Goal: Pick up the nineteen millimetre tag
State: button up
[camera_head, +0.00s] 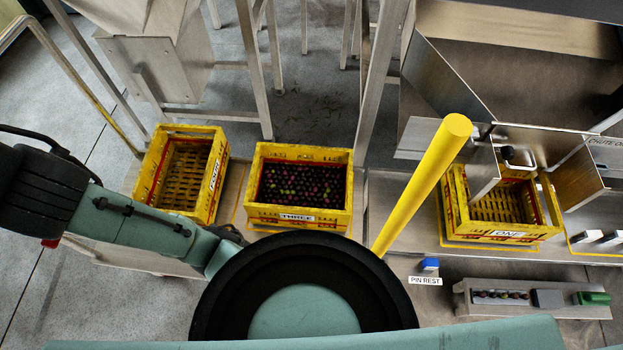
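I cannot pick out a tag marked nineteen millimetre. Two small white pieces, a left one (587,237) and a right one (612,238), lie on the metal bench at the right edge, and any marking on them is too small to read.
Yellow crates FOUR (151,175), THREE (299,225), holding dark fruit, and ONE (497,235) stand along the benches. A yellow post (425,182) rises between. A blue piece (429,264) sits by the PIN REST label (425,281). A metal rack (462,300) is lower right.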

aim_at(590, 236)
jog(key=k, duration=0.45)
jog(key=z, duration=0.35)
jog(key=k+z, duration=0.15)
jog(key=z, duration=0.25)
jog(key=l+z, duration=0.1)
jog(key=z, duration=0.25)
jog(key=i+l+z, duration=0.3)
jog(key=z, duration=0.15)
jog(key=i+l+z, duration=0.25)
jog(key=z, duration=0.2)
jog(key=i+l, duration=0.1)
jog(key=i, duration=0.3)
jog(key=i+l, duration=0.1)
jog(key=i, duration=0.25)
